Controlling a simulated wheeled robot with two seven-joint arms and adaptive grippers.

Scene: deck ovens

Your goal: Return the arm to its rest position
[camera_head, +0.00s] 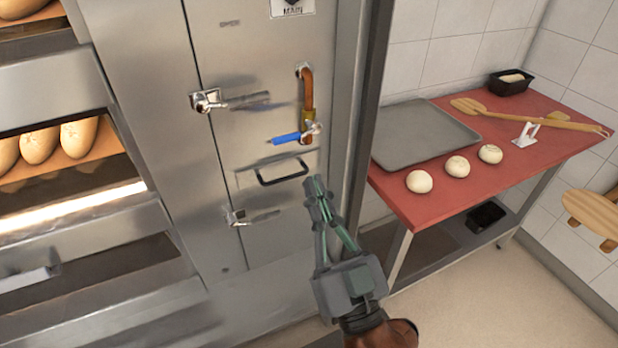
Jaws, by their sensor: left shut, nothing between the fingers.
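The fingertips point up toward the steel oven front, just right of a black pull handle (283,173). I cannot tell whether they touch the panel. A valve with a blue lever (284,138) and a copper-coloured pipe (308,92) sit above the fingertips.
Steel latches (228,100) stick out from the oven panel. Loaves (38,140) lie in an open deck at left. At right a red table (405,200) bears a grey tray (425,133), dough balls (457,166), wooden tools (545,119) and a black tin (510,83). The floor in front is clear.

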